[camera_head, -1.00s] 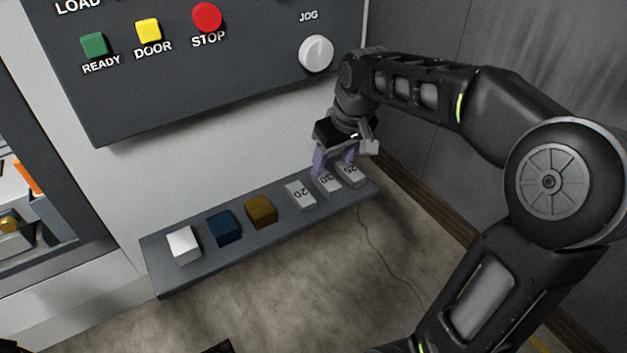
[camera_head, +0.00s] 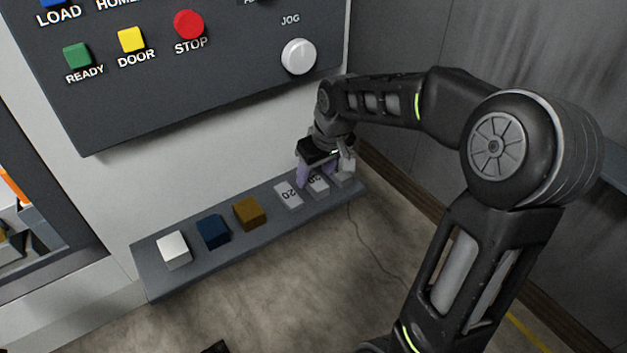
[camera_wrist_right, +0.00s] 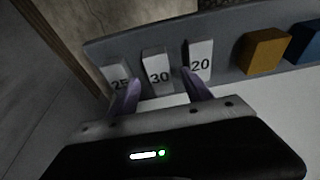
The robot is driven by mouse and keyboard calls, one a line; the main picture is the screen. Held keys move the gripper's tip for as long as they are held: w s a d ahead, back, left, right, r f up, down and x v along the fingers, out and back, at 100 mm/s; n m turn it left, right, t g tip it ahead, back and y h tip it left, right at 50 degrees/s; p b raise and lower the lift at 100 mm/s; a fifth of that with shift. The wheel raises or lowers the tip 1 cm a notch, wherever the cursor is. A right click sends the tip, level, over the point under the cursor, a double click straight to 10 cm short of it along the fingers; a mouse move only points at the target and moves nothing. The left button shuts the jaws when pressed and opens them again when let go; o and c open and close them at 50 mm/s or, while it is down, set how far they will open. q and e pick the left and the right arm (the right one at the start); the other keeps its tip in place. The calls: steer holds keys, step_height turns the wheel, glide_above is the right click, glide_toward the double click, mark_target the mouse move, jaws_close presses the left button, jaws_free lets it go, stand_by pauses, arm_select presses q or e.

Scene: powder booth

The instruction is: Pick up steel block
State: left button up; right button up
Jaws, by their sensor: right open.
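Three pale grey blocks marked 20 (camera_head: 288,194), 30 (camera_head: 318,185) and 25 (camera_head: 343,178) lie at the right end of a grey shelf. No block is labelled steel, so I cannot tell which is meant. My right gripper (camera_head: 323,175) is open over these blocks. In the right wrist view its purple fingers (camera_wrist_right: 162,86) appear on either side of the 30 block (camera_wrist_right: 157,66), with the 25 block (camera_wrist_right: 118,78) to the left and the 20 block (camera_wrist_right: 201,62) to the right. I cannot tell whether they touch. My left gripper is not in view.
A white cube (camera_head: 173,250), a blue cube (camera_head: 213,231) and a brown cube (camera_head: 249,213) stand on the shelf (camera_head: 195,273) further left. A control panel (camera_head: 215,85) with buttons and a knob hangs above. A grey wall (camera_head: 430,35) stands on the right.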

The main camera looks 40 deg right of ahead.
mark_target(314, 183)
steer(key=x, duration=0.2)
steer(key=shift+w+f, duration=0.1)
steer(key=shift+f, duration=0.25)
jaws_close()
stand_by(0.7)
